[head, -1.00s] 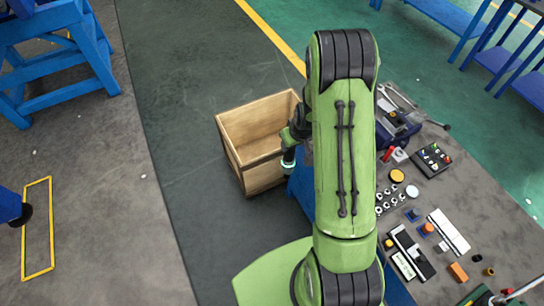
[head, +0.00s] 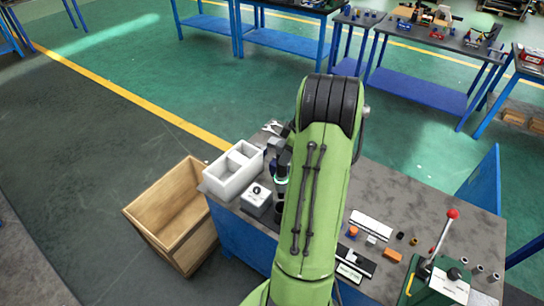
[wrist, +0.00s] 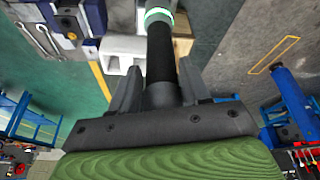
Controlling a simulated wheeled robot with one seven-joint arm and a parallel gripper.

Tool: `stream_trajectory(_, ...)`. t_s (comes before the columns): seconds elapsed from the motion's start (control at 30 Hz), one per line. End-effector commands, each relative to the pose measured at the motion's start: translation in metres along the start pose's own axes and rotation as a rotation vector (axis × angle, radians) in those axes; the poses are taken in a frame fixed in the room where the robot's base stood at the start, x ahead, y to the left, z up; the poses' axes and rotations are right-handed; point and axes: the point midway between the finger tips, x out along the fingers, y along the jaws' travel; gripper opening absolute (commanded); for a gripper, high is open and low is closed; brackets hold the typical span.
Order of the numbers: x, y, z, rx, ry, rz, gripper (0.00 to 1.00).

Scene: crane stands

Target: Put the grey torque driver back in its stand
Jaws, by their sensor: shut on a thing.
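My gripper (wrist: 160,88) is shut on a dark grey, cylindrical tool (wrist: 160,55) with a glowing green ring, which appears to be the grey torque driver. In the head view the driver (head: 281,171) hangs roughly upright above the bench's left part, just right of a white tray. Below it stands a dark, round-topped piece (head: 279,209), partly hidden by my arm; I cannot tell whether this is the stand.
The white divided tray (head: 214,186) stands at the bench's left edge, near the held driver. A wooden crate (head: 147,229) stands on the floor to the left. A lever press (head: 440,280) and small parts are on the right.

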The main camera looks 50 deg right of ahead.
Motion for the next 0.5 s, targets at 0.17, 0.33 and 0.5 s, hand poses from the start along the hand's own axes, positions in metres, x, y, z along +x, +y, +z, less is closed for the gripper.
stream_trajectory(0.17,-0.0026,0.0009,0.0003,-0.008,0.001,0.002,0.00)
stream_trajectory(0.33,-0.0023,0.0009,0.0004,-0.006,0.001,0.002,0.00)
stream_trajectory(0.5,-0.0042,0.0008,0.0045,0.005,0.002,0.004,0.00)
